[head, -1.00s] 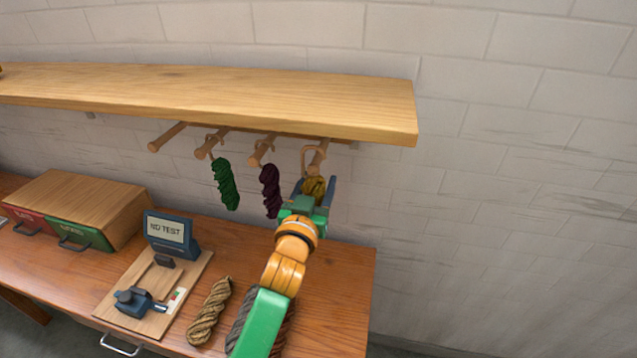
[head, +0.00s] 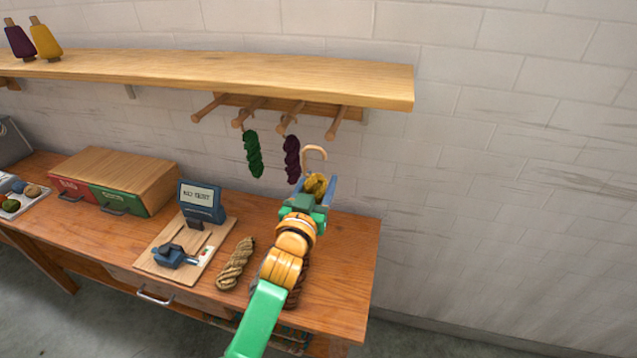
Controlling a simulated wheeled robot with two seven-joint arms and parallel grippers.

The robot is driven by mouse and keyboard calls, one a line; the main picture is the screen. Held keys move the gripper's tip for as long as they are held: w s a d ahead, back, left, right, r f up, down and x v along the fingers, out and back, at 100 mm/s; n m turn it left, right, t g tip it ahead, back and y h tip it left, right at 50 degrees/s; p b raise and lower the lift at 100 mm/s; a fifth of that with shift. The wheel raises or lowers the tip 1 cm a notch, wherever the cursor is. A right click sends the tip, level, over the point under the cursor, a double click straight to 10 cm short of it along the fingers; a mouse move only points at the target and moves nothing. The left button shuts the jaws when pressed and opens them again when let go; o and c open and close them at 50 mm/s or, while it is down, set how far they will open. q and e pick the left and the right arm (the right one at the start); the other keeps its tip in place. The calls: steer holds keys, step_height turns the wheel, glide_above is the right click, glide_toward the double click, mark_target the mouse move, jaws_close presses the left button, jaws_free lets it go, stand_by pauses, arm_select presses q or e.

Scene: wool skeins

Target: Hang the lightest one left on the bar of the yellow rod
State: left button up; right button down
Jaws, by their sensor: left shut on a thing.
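My left gripper (head: 316,190) is shut on a golden-yellow skein (head: 316,184), whose tan loop (head: 315,153) stands up above the jaws. The loop is just below and left of the tip of the rightmost wooden rod (head: 337,124) and looks apart from it; depth is hard to tell. That rod is bare. A green skein (head: 253,155) hangs from the second rod (head: 250,112) and a dark purple skein (head: 292,160) from the third rod (head: 291,118). The leftmost rod (head: 208,108) is bare. No rod looks clearly yellow. My right gripper is not in view.
The rods sit under a wooden shelf (head: 220,80). On the table, a tan twisted skein (head: 236,264) lies beside a board with a tester (head: 202,200); a brown skein is mostly hidden behind my arm. Red and green drawers (head: 118,200) stand left. The wall right is clear.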

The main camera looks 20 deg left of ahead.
arm_select(q)
steer(key=shift+s+r, duration=0.25)
steer(key=shift+s, duration=0.15)
steer(key=shift+a, duration=0.1)
steer(key=a+p, duration=0.1)
steer(key=a, duration=0.2)
steer(key=shift+w+a+f+p, duration=0.1)
steer(key=shift+w+a+p, duration=0.1)
steer(key=shift+p, duration=0.2)
steer(key=s, duration=1.4)
steer(key=shift+p, duration=0.3)
